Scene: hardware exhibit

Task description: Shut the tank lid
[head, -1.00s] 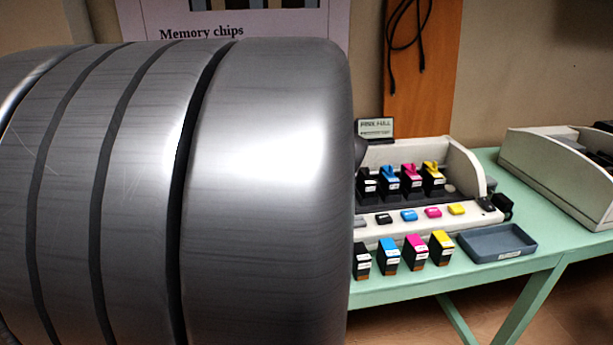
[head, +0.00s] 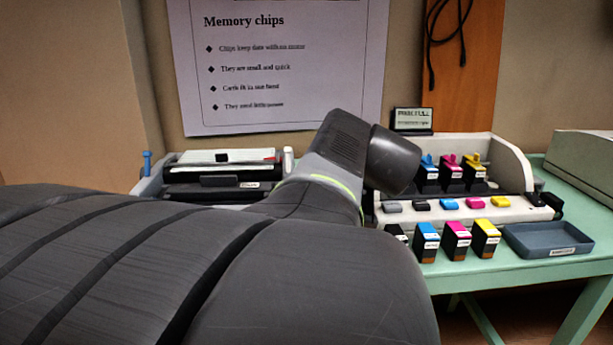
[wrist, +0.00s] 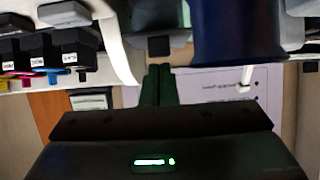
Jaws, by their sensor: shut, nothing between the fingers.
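The task's tank lid is not clear to me. In the head view, a white ink unit (head: 512,165) holds upright black tanks with blue (head: 427,161), magenta (head: 449,161) and yellow (head: 473,160) tops; these look raised, but are too small to be sure. My arm hides the unit's left end. In the wrist view, which looks upside down, my gripper (wrist: 158,78) shows its two dark fingers together and empty. Black tanks (wrist: 75,45) with coloured parts are at upper left, apart from the fingers. My gripper is hidden in the head view.
Black cartridges with blue (head: 427,240), magenta (head: 457,238) and yellow (head: 486,236) faces stand in front of the unit. A blue-grey tray (head: 548,239) lies at right on the green table (head: 500,278). Another device (head: 220,165) stands at left. A dark blue shape (wrist: 235,30), unidentified, is close in the wrist view.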

